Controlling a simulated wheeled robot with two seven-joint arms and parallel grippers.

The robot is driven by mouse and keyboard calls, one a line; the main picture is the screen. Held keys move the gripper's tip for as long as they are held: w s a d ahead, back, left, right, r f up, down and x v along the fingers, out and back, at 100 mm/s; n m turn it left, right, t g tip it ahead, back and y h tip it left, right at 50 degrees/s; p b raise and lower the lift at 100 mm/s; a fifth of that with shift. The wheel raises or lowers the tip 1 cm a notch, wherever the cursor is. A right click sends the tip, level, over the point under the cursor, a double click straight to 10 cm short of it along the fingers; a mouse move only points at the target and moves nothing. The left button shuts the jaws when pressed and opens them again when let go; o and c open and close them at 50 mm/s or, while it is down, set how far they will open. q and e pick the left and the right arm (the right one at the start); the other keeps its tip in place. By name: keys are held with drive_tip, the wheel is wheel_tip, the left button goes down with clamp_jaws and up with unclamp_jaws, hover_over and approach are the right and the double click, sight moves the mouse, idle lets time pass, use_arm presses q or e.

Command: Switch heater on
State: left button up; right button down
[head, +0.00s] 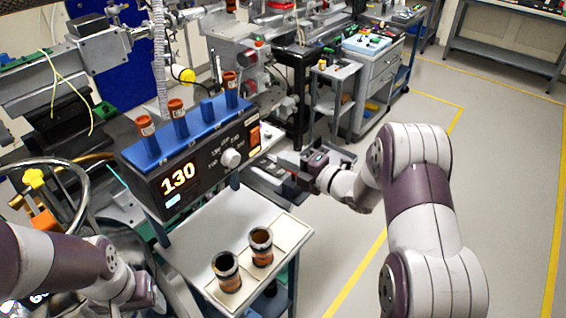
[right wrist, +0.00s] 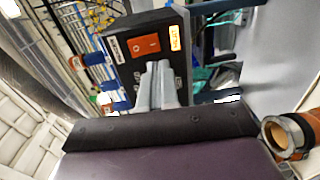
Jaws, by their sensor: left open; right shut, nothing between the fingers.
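The heater (head: 205,160) is a black box with a blue top. Its front has a lit 130 readout (head: 179,179) and a round white knob (head: 231,158). An orange-red rocker switch (head: 254,134) sits at its right end. In the right wrist view the switch (right wrist: 143,45) is on a dark panel between a white and a yellow label. My right gripper (head: 287,174) is near that end. Its shut, empty fingers (right wrist: 160,70) point at the panel just below the switch; I cannot tell whether they touch.
Several orange-capped vials (head: 178,118) stand in the blue top. Two dark vials (head: 226,270) stand on a white-topped cart (head: 205,240) below. Cables and a metal hoop are at left. Grey floor at right is clear.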

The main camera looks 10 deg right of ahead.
drive_tip(key=s+d+f+m+g+h+b, duration=0.2)
drive_tip(key=s+d+f+m+g+h, duration=0.4)
drive_tip(key=s+d+f+m+h, duration=0.9)
drive_tip(key=s+a+r+m+g+y, duration=0.4)
drive_tip(key=s+a+m+g, duration=0.3)
drive_tip(key=m, duration=0.4)
use_arm(q)
drive_tip(key=shift+w+a+f, duration=0.2)
drive_tip(key=shift+w+f, duration=0.2)
drive_tip(key=shift+f, duration=0.4)
drive_tip(key=shift+w+a+f, duration=0.15)
drive_tip(key=shift+w+f, duration=0.25)
drive_tip(key=shift+f, duration=0.4)
use_arm(e)
drive_tip(key=s+a+r, duration=0.2)
drive_tip(key=s+a, duration=0.1)
drive_tip(key=a, duration=0.4)
drive_tip(key=shift+s+a+r+n+t+y, duration=0.15)
drive_tip(key=shift+a+r+n+t+y, duration=0.15)
drive_tip(key=shift+r+n, duration=0.1)
